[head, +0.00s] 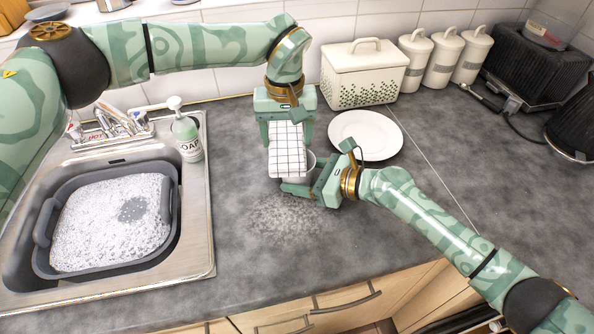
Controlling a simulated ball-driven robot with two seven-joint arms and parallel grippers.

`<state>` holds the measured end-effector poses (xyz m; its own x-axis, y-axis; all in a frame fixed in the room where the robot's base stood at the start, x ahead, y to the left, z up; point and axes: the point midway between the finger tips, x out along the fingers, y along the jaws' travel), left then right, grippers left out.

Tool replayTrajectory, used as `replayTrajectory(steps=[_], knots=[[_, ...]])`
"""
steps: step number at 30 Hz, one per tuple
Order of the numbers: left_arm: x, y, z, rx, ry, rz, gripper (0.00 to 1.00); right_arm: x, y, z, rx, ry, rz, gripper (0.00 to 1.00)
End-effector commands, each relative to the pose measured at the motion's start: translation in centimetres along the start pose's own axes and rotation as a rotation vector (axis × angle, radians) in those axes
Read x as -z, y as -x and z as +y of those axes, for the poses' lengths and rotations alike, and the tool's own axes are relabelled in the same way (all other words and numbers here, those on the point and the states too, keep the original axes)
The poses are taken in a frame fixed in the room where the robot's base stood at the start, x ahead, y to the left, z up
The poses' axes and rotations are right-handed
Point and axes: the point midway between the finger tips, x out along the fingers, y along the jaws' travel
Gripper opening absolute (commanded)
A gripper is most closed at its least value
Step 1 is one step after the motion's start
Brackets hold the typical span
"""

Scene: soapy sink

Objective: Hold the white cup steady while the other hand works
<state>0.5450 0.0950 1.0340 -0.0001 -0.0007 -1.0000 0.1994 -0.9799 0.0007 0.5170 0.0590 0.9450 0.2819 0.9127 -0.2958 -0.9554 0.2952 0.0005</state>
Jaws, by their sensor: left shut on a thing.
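The white cup (308,166) stands on the grey counter, mostly hidden behind a white cloth with a dark grid (287,150) and my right gripper. My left gripper (286,128) points down from above and is shut on the cloth, which hangs over the cup's left part. My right gripper (302,182) comes in from the right, low over the counter. One of its fingers reaches left along the cup's near side; the other finger is hidden, so its grip on the cup cannot be told.
A white plate (365,135) lies just right of the cup. A patterned bread box (363,75) and white canisters (444,58) stand behind. At left, the sink (196,215) holds a grey basin (44,222) of suds, with a soap bottle (187,138) beside it. Wet marks (285,222) show in front.

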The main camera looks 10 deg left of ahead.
Motion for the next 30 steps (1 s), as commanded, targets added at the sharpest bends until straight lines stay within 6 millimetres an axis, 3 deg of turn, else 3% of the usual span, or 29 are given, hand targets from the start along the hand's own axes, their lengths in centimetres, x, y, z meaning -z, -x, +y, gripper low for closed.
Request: replayTrajectory(steps=[8,18,30], knots=[[-0.2,0.0,0.0,0.0,-0.001,0.0,0.44,-0.1,0.0,0.0,0.0,0.0,-0.001,0.5],[-2.7,-0.2,0.0,0.002,-0.001,-0.001,0.44,-0.1,0.0,0.0,0.0,-0.001,-0.001,0.5],[-3.4,-0.4,-0.1,0.003,-0.002,-0.005,0.44,-0.1,0.0,-0.1,0.001,-0.001,-0.002,0.5]])
